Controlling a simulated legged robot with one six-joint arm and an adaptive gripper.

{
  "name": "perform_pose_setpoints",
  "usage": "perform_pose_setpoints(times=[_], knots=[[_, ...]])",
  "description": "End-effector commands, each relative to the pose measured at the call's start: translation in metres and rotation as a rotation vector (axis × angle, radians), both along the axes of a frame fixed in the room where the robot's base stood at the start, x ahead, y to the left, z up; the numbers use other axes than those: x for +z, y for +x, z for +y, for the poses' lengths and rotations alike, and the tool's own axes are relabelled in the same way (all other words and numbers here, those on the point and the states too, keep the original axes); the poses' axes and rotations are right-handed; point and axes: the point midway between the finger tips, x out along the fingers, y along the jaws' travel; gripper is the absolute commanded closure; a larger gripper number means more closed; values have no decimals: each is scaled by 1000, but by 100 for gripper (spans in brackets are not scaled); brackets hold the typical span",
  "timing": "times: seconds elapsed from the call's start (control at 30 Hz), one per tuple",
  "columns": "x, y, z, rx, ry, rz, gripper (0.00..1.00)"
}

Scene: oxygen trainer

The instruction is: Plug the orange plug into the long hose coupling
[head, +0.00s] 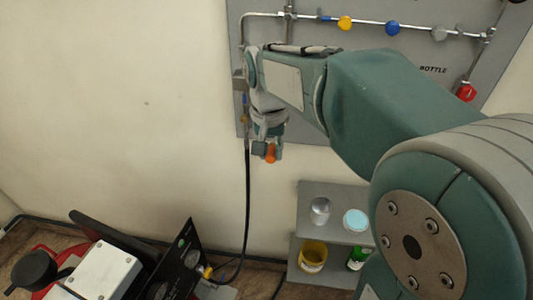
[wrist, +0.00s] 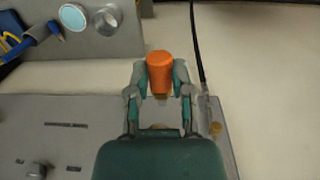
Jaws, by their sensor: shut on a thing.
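The orange plug (wrist: 160,72) is held between the fingers of my gripper (wrist: 158,92) in the wrist view. In the head view the plug (head: 270,153) shows at the lower end of my gripper (head: 266,148), in front of the grey panel's lower left part. The long black hose (head: 247,195) hangs at the panel's left edge, just left of my gripper. Its upper end runs up to fittings with blue and brass parts (head: 245,108). The hose (wrist: 197,45) is right of the plug in the wrist view, apart from it. I cannot make out the coupling's opening.
The grey panel (head: 400,70) carries a pipe with yellow, blue and grey knobs and a red part (head: 466,92). Below right, a grey shelf (head: 335,195) holds a cup, a pale blue-topped container, a yellow pot and a green item. Dark equipment (head: 180,260) stands lower left.

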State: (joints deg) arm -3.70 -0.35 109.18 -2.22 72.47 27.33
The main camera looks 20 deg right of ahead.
Motion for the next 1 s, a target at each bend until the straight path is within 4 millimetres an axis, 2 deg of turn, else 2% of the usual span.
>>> perform_pose_setpoints(times=[0.17, 0.43, 1.0], knots=[[1, 0, -3, -2, 2, -1, 100], [0, 4, 6, -1, -13, 1, 100], [0, 46, -15, -3, -10, 1, 100]])
